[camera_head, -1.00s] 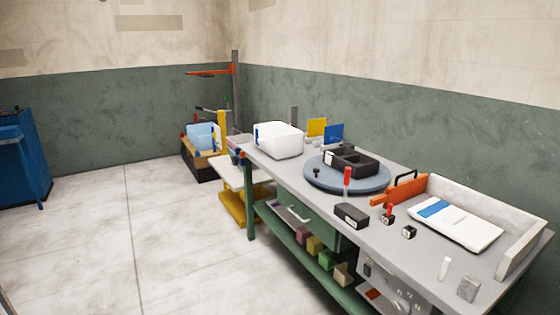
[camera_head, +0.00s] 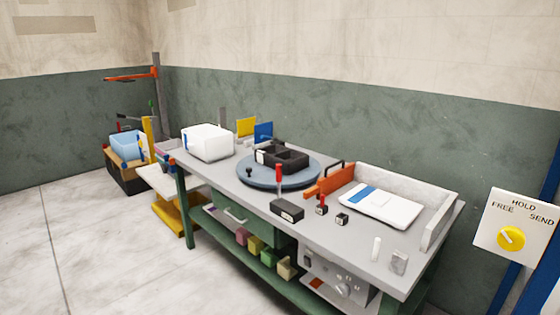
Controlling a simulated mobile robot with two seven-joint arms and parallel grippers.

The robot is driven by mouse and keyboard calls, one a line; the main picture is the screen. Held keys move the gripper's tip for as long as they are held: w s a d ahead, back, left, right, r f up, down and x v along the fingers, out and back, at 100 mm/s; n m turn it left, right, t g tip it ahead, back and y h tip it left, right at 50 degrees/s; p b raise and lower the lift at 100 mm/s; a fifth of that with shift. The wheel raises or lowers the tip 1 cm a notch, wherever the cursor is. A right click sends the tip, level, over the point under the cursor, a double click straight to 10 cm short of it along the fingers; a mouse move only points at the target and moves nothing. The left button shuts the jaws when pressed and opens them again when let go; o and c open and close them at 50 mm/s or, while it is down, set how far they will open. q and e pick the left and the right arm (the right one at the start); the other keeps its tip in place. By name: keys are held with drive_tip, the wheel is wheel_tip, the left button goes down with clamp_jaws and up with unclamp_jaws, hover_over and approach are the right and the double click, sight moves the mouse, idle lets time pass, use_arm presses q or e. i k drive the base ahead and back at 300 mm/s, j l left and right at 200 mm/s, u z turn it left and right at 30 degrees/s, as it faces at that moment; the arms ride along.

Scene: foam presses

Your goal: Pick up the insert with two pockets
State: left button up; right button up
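A black insert (camera_head: 271,162) with open pockets lies on the round blue-grey turntable (camera_head: 254,180) on the workbench. Its pockets are small in view, and I cannot be sure of their number. A smaller black block (camera_head: 287,210) with a red upright handle (camera_head: 278,180) by it is at the bench's front edge. Neither of my grippers is in view.
The grey bench (camera_head: 345,232) also holds a white box (camera_head: 208,142), an orange block (camera_head: 324,181) and a white-and-blue panel (camera_head: 385,208) in a tray. A dial sign (camera_head: 513,222) stands at right. The floor at left is clear.

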sight(293, 161)
drive_tip(key=i+j+u, duration=0.1)
drive_tip(key=u, duration=1.15)
drive_tip(key=i+u, duration=0.1)
drive_tip(key=i, duration=3.1)
drive_tip(key=i+z, duration=0.15)
drive_tip(key=i, duration=0.35)
drive_tip(key=i+j+z, duration=0.15)
drive_tip(key=i, duration=0.3)
drive_tip(key=i+j+z, duration=0.1)
drive_tip(key=i, duration=0.4)
drive_tip(key=z, duration=1.8)
